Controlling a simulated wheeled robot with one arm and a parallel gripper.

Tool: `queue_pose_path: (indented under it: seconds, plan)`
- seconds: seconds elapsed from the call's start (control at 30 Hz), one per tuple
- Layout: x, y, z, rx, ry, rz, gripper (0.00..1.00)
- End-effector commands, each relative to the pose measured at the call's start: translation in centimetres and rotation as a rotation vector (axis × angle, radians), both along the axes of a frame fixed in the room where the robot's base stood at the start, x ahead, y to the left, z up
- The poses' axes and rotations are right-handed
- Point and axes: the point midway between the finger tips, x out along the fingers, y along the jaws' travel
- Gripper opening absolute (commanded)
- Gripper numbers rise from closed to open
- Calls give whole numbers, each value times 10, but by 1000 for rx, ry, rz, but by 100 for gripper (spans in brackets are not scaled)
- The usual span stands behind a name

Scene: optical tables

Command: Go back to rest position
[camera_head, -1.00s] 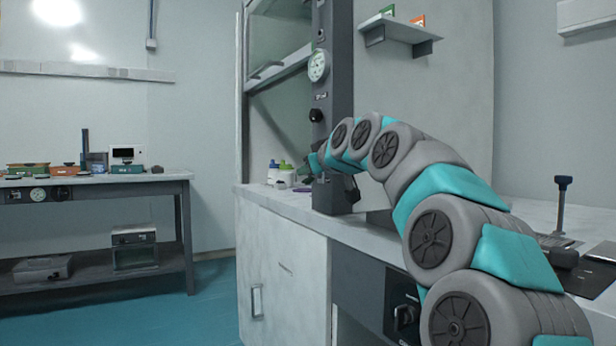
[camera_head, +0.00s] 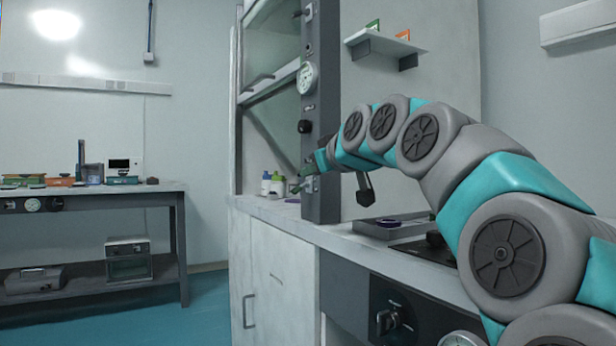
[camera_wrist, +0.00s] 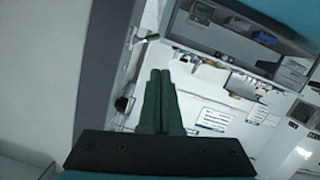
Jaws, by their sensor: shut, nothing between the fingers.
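My gripper (camera_wrist: 160,78) shows in the wrist view with its two green fingers together and nothing between them. In the head view my gripper (camera_head: 303,178) is small, at the end of my grey and teal arm, by the dark upright post of the fume cupboard. My arm reaches across the counter from the lower right, bent in an arch. It hides part of the counter behind it.
The dark post (camera_head: 320,115) with a gauge (camera_head: 307,78) stands close to my gripper. Bottles (camera_head: 272,184) stand inside the cupboard. A tray (camera_head: 390,228) lies on the counter below my arm. A side table (camera_head: 90,190) stands at left; the teal floor between is clear.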

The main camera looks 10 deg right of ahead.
Motion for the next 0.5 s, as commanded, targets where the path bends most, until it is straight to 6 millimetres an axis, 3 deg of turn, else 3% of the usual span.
queue_pose_path:
  seconds: [0.5]
  plan:
    - [-3,3,-4,1,18,3,0]
